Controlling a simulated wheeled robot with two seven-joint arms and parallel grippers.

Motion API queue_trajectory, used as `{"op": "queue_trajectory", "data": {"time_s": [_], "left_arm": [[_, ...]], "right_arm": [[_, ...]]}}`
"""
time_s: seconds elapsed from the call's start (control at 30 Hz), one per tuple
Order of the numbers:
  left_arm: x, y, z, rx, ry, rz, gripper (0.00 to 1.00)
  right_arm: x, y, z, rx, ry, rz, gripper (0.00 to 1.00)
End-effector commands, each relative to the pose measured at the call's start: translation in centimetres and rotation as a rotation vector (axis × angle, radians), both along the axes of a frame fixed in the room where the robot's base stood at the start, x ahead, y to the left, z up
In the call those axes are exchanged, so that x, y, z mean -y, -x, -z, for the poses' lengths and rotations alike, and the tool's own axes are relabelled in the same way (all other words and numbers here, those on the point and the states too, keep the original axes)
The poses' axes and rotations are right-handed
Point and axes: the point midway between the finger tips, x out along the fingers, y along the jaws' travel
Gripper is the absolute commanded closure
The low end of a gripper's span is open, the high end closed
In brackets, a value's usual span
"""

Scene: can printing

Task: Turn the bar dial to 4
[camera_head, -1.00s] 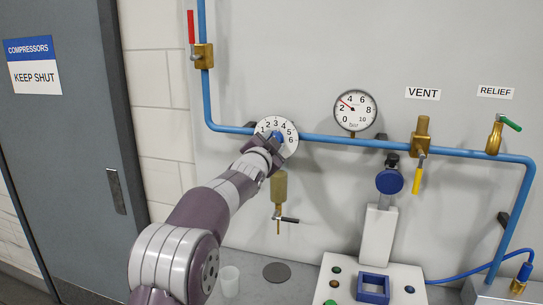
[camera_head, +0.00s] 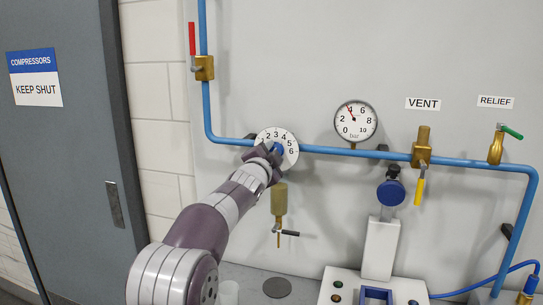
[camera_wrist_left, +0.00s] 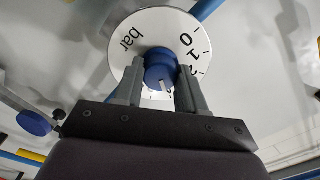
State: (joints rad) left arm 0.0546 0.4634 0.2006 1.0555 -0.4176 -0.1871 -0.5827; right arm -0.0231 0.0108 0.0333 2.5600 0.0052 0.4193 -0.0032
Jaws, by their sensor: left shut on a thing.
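The bar dial (camera_head: 288,132) is a white disc with numbers on the blue pipe, left of centre in the head view. Its blue knob (camera_wrist_left: 158,66) sits mid-disc in the left wrist view. My left gripper (camera_wrist_left: 160,76) is shut on the knob, one finger on each side. A white mark on the knob points down in that view, between the fingers. The numbers there are mostly hidden, so I cannot read the setting. The round pressure gauge (camera_head: 364,129) to the right has its red needle at about 4. My right gripper is not in view.
A brass fitting with a small tap (camera_head: 279,199) hangs just below the dial. A red-handled valve (camera_head: 204,68) is above left. The yellow-handled vent valve (camera_head: 421,155) and green-handled relief valve (camera_head: 496,148) are at right. A panel with buttons (camera_head: 345,275) stands below.

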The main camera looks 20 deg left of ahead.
Motion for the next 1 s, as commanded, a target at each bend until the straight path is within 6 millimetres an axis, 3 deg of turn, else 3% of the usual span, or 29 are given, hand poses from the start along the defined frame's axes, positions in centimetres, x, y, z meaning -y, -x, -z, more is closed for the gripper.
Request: {"op": "queue_trajectory", "data": {"time_s": [0.03,0.1,0.47,0.57,0.77,1.0], "left_arm": [[0.1,0.1,-0.4,0.008,0.000,0.002,0.50],[0.1,0.0,-0.4,0.007,0.000,0.001,0.35],[0.0,0.6,0.1,0.004,0.000,0.000,0.35],[0.0,2.3,0.5,0.004,0.000,0.000,0.35],[-0.1,7.8,0.6,0.006,-0.001,0.000,0.35],[-0.2,12.1,0.3,0.006,0.000,0.001,0.35]], "right_arm": [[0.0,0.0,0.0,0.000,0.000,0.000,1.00],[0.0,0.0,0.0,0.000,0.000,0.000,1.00],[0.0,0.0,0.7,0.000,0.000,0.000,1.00],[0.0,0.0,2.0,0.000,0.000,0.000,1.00],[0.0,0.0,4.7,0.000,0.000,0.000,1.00],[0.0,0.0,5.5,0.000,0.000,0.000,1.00]]}}
